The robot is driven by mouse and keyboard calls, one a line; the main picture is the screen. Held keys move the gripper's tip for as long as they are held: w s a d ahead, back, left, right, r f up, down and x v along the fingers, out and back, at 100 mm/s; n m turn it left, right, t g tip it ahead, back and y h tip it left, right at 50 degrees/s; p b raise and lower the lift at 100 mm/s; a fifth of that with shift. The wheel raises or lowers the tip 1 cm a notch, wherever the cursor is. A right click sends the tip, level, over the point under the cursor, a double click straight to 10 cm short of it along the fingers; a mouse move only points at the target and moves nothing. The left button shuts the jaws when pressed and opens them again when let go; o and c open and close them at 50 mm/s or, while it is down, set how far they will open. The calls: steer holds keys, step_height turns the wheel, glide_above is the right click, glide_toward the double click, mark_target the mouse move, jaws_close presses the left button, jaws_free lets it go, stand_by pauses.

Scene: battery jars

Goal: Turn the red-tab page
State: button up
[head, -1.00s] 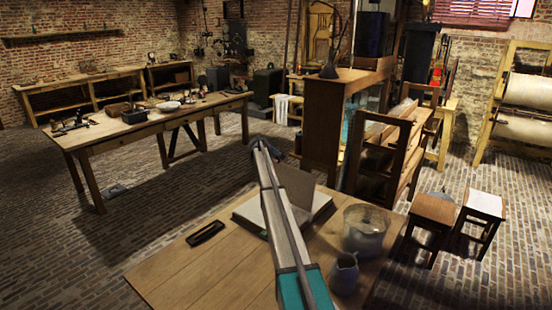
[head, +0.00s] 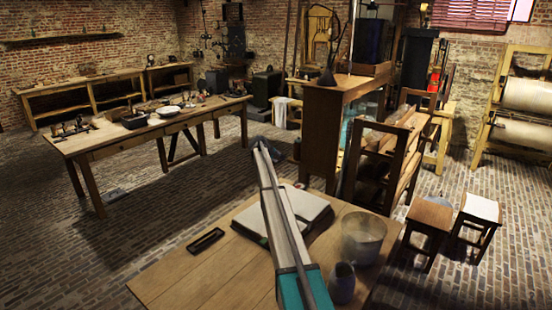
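An open book (head: 308,208) with pale pages and a dark cover edge lies flat on the near wooden table (head: 215,275). My arm crosses over it from the bottom of the head view and hides its middle. No red tab shows on the visible pages. No leaf stands up from the book. The far end of my arm is above and beyond the book in the picture. My gripper is hidden behind the arm, so its fingers do not show.
On the near table, a dark oblong tray (head: 206,240) lies left of the book. A glass jar (head: 362,238) and a grey jug (head: 342,284) stand to the right, close to my arm. Two stools (head: 430,214) (head: 481,208) stand beyond the table's right side.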

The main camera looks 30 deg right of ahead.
step_height(320, 180, up, 10)
steer(key=d+p, duration=0.1)
steer(key=p, duration=0.9)
steer(key=shift+r, duration=0.2)
stand_by(0.5)
steer(key=shift+s+d, duration=0.1)
stand_by(0.8)
